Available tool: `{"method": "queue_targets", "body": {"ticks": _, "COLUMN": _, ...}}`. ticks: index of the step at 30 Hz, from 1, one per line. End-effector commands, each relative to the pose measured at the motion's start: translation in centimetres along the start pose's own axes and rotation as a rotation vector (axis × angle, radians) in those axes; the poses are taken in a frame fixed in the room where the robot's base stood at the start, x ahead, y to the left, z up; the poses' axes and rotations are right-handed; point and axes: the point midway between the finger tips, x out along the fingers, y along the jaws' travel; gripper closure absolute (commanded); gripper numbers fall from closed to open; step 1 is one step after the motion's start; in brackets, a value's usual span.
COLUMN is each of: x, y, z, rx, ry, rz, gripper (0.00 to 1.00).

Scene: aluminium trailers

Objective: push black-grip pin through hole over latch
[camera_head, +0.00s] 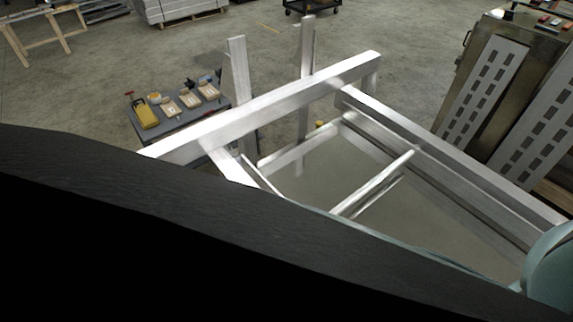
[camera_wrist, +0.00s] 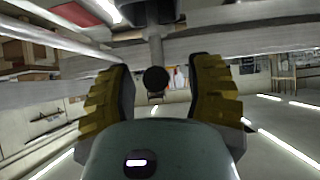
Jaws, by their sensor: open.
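In the wrist view my gripper (camera_wrist: 160,95) is open, with a yellow ribbed finger on each side. Between the fingers, with a gap on both sides, is a dark round end (camera_wrist: 157,80) on a grey metal rod (camera_wrist: 155,45); it looks like the black-grip pin. The rod runs up to another dark part (camera_wrist: 153,12) at an aluminium beam (camera_wrist: 230,15). I cannot make out the hole or the latch. In the head view the aluminium trailer frame (camera_head: 270,105) fills the middle; the gripper and pin are not visible there.
A grey cart (camera_head: 185,117) with a yellow item and small trays stands behind the frame at left. Slotted metal panels (camera_head: 482,95) stand at the right. Two uprights (camera_head: 239,80) rise behind the front beam.

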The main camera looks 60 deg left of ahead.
Motion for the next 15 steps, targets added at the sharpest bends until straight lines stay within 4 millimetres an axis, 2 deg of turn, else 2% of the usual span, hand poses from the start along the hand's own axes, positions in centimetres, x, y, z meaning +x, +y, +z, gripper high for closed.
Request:
{"method": "queue_targets", "body": {"ticks": 3, "x": 0.04, "y": -0.04, "z": -0.03, "rx": -0.001, "ry": 0.000, "rz": -0.001, "gripper": 0.47}}
{"method": "queue_targets", "body": {"ticks": 4, "x": 0.04, "y": -0.04, "z": -0.03, "rx": -0.001, "ry": 0.000, "rz": -0.002, "gripper": 0.44}}
{"method": "queue_targets", "body": {"ticks": 15, "x": 0.04, "y": -0.06, "z": -0.05, "rx": -0.001, "ry": 0.001, "rz": -0.002, "gripper": 0.82}}
